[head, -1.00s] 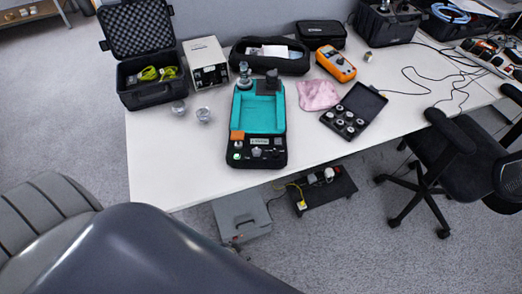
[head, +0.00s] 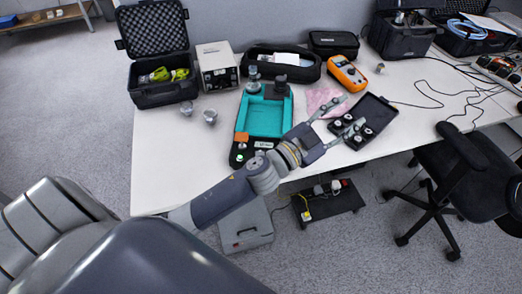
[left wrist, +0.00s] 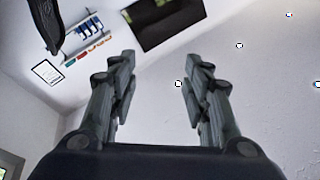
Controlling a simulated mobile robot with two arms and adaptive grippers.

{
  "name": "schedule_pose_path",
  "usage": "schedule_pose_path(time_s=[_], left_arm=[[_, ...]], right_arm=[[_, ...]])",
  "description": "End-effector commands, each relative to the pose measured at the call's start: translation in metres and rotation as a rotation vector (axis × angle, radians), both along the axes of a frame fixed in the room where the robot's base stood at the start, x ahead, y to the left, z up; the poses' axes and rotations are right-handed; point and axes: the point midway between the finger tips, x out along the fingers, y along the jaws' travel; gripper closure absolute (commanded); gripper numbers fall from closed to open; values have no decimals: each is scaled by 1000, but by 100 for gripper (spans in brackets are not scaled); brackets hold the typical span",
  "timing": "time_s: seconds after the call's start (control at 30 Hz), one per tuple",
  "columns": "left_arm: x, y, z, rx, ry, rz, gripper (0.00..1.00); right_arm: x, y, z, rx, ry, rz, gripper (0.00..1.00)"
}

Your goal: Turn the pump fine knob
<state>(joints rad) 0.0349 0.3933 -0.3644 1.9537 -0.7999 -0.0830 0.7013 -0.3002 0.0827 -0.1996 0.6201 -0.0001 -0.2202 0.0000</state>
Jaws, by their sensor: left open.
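The black pump unit with a teal tray (head: 264,116) stands on the white table. Its front panel has a small display (head: 264,144), an orange piece (head: 241,137) and a green-and-white knob (head: 239,159). My left forearm and wrist cross the right part of this panel and hide it. I cannot tell which knob is the fine one. My left gripper (head: 351,112) is open and empty. It is right of the pump, its fingers over the pink cloth and the open black case. In the left wrist view the open gripper (left wrist: 160,62) has nothing between its fingers.
The open black case (head: 375,112) holds several round pieces. A pink cloth (head: 322,97), orange multimeter (head: 347,73), beige box (head: 217,66) and two metal pieces (head: 210,117) lie around the pump. A black chair (head: 463,180) stands at right. The table's front-left area (head: 170,170) is clear.

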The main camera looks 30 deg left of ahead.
Motion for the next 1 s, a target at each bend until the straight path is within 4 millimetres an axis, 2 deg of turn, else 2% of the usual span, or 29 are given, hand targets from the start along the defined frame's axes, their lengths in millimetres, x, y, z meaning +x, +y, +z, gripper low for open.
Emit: schedule_pose_path(time_s=[0.03, 0.1, 0.23, 0.37, 0.5, 0.57, 0.67, 0.77, 0.83, 1.0], left_arm=[[0, -16, 15, 40, -61, -81, 55], [-6, -40, 28, 100, -129, -206, 55], [-23, -77, 32, 243, -199, -440, 55], [-39, -97, 13, 425, -191, -656, 55], [-50, -92, -25, 651, -91, -846, 55], [-52, -81, -43, 754, -20, -909, 55], [-51, -48, -72, 928, 136, -976, 55], [-48, -1, -95, 1094, 331, -997, 55], [-44, 39, -104, 1200, 487, -981, 55], [-43, 134, -105, 1378, 853, -864, 55]], right_arm=[[0, 0, -1, 0, 0, 0, 72], [0, 0, -1, 1, 0, 0, 72], [0, 1, -2, 1, 0, 0, 72], [0, 1, -2, 1, 0, 0, 72], [0, 3, -3, 3, 0, -1, 72], [0, 3, -3, 4, 0, -1, 72], [0, 5, -4, 5, 0, -2, 72], [0, 5, -4, 6, 0, -1, 72], [0, 5, -5, 6, 0, -1, 72], [0, 5, -5, 5, 0, -2, 72]])
